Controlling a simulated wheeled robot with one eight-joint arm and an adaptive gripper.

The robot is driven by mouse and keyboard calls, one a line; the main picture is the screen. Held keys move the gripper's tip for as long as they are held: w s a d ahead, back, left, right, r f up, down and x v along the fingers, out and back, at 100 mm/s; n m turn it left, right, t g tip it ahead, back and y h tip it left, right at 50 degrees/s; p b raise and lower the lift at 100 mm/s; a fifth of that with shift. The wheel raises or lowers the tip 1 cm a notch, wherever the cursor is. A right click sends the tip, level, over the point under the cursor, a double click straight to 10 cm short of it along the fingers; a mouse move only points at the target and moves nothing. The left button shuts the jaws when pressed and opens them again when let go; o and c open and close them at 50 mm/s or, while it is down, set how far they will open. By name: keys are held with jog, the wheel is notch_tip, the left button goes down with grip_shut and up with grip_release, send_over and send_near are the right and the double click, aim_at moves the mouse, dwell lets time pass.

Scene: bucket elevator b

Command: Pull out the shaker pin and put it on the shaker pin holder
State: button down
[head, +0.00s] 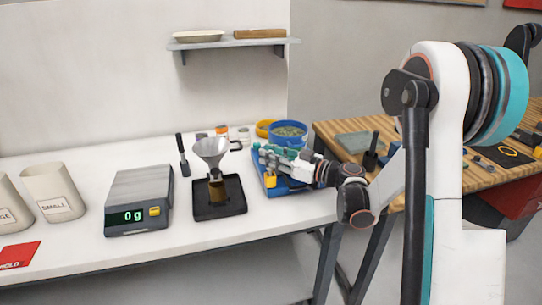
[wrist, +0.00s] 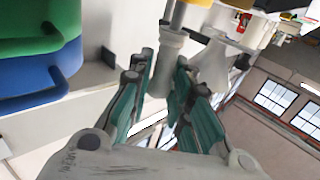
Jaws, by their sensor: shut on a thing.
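My gripper (head: 270,160) is at the blue device (head: 295,188) near the right end of the white table. In the wrist view, the teal fingers (wrist: 166,82) are shut on a pale grey, knobbed piece, which I take to be the shaker pin (wrist: 168,52). I cannot clearly identify the shaker pin holder.
A funnel on a stand (head: 211,152) over a black tray (head: 219,208) and a scale reading 0 g (head: 139,203) stand to the left. Blue (head: 289,141) and yellow (head: 264,128) round sieves sit behind. A wooden table (head: 330,130) with a black cup (head: 371,158) is at right.

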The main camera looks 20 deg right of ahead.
jog(key=shift+f+b, duration=0.85)
jog(key=shift+f, duration=0.25)
jog(key=c, duration=1.4)
grip_release()
jog(key=v, duration=1.2)
jog(key=shift+r, duration=0.1)
